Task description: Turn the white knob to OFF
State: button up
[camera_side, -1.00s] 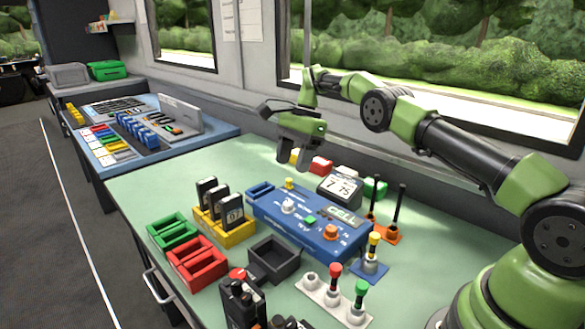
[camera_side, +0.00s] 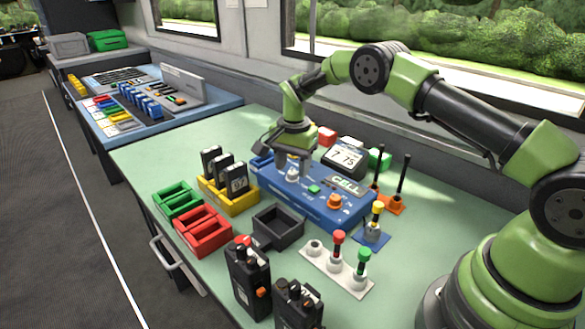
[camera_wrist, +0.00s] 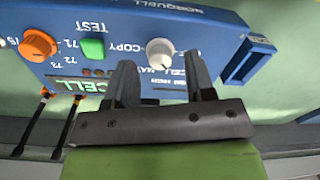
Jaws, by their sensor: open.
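The white knob (camera_side: 292,174) sits on top of the blue panel box (camera_side: 318,208), left of a green button (camera_side: 314,189) and an orange knob (camera_side: 334,201). In the wrist view the white knob (camera_wrist: 159,52) shows between the tips of my gripper (camera_wrist: 160,68). My gripper (camera_side: 292,165) is open and points down over the box, one finger to each side of the knob. I cannot tell whether the fingers touch it. The knob's pointer direction and an OFF mark are not readable.
A display unit reading 7 75 (camera_side: 345,155) stands behind the box. Black antennas on an orange base (camera_side: 388,202) stand at its right. Black batteries in a yellow holder (camera_side: 229,195) are at its left. A dark empty tray (camera_side: 278,228) lies in front.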

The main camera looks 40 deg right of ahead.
jog(key=shift+f, duration=0.65)
grip_shut()
jog(key=shift+n, duration=0.3)
jog(key=n, duration=0.4)
jog(key=shift+n, duration=2.2)
